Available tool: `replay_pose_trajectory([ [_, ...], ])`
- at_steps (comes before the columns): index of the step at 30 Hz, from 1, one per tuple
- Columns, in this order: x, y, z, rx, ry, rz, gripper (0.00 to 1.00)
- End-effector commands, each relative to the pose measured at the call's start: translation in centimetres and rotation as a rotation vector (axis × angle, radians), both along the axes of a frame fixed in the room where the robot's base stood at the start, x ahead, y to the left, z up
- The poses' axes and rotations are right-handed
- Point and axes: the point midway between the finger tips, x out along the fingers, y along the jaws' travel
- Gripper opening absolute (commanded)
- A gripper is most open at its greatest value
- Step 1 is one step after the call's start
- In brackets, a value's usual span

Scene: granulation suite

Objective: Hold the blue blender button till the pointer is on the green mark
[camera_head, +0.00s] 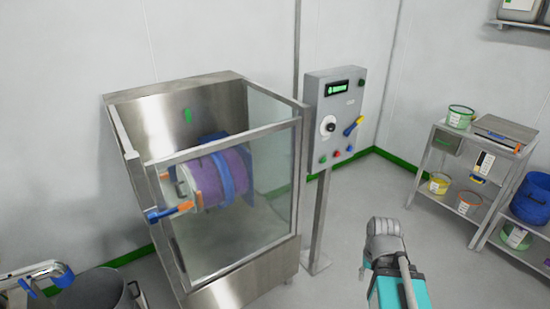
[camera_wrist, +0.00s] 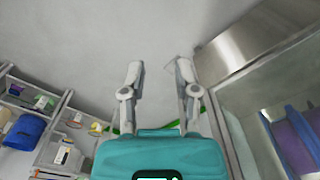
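The grey control panel (camera_head: 335,115) stands on a post right of the blender. The blue button (camera_head: 349,149) is small and sits at its lower right, beside a red and a green button. The blender drum (camera_head: 205,178), purple with blue bands, is inside a steel and glass enclosure (camera_head: 212,282). A green mark (camera_head: 187,116) shows on the enclosure's back wall. Orange parts (camera_head: 180,207) show by the drum; I cannot tell which part is the pointer. My gripper (camera_head: 385,230) is below and right of the panel, apart from it. In the wrist view its fingers (camera_wrist: 160,72) are spread and empty.
A steel shelf (camera_head: 440,148) with tubs and a blue container (camera_head: 532,198) stands at the right. A bin (camera_head: 95,292) is at the lower left. Floor (camera_head: 345,210) between panel and shelf is clear. A blue and yellow lever (camera_head: 353,126) sticks out of the panel.

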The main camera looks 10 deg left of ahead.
Motion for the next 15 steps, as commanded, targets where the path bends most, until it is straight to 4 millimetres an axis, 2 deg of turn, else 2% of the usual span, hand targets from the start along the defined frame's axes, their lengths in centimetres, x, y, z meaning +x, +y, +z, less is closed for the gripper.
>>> replay_pose_trajectory([
  [10, 0.00, 0.00, 0.00, 0.000, 0.000, 0.000, 0.40],
  [11, 0.00, 0.00, 0.00, 0.000, 0.000, 0.000, 0.36],
  [15, 0.00, 0.00, 0.00, 0.000, 0.000, 0.000, 0.10],
])
